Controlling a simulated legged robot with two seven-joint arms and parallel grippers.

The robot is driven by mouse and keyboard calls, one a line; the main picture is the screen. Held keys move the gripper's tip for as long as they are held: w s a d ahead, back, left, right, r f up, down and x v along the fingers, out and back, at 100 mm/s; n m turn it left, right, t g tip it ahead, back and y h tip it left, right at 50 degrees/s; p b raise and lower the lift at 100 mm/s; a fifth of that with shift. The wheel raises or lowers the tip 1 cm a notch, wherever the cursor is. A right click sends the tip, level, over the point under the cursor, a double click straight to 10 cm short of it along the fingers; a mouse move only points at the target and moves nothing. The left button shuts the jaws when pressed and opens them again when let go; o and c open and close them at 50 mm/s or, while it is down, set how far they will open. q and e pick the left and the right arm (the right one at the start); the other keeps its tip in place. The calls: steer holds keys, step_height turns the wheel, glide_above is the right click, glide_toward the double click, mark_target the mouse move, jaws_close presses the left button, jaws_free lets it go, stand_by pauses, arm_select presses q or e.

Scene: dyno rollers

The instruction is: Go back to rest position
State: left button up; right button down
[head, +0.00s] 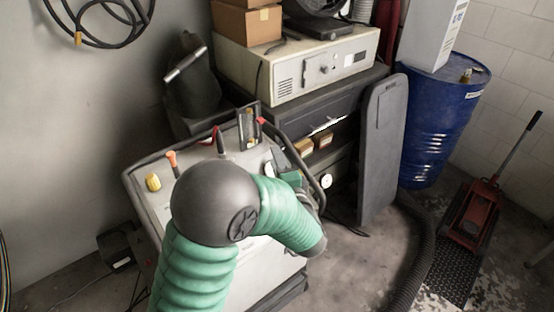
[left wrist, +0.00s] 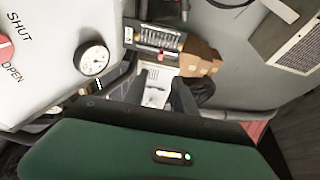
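My left arm, in a green ribbed sleeve with a dark round elbow, reaches across the front of a pale wheeled machine (head: 146,200) in the head view. My left gripper (head: 278,170) is partly hidden beyond the forearm, close to the machine's upper right side. In the left wrist view the two dark fingers of the left gripper (left wrist: 161,86) stand apart with nothing seen held between them. A white label or panel shows behind the gap. My right gripper is in neither view.
A grey cabinet (head: 340,112) carries a beige box device (head: 300,68) and cardboard boxes (head: 247,22). A blue drum (head: 435,110) and red floor jack (head: 472,215) stand right. A round gauge (left wrist: 93,59) is close to the left gripper.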

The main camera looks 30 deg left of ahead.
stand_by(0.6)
arm_select(q)
steer(key=s+d+f+n+g+h+p, duration=0.35)
steer(key=d+f+h, duration=0.25)
steer(key=d+h, duration=0.55)
steer(key=s+f+n+g+p, duration=0.1)
steer(key=s+f+n+g, duration=0.1)
steer(key=s, duration=0.6)
steer(key=s+a+f+n+g+h+p, duration=0.1)
steer(key=s+f+n+g, duration=0.2)
steer(key=s, duration=0.6)
steer(key=shift+a+g, duration=0.15)
steer(key=shift+g, duration=0.7)
steer(key=shift+s+n, duration=0.1)
steer(key=shift+n, duration=0.15)
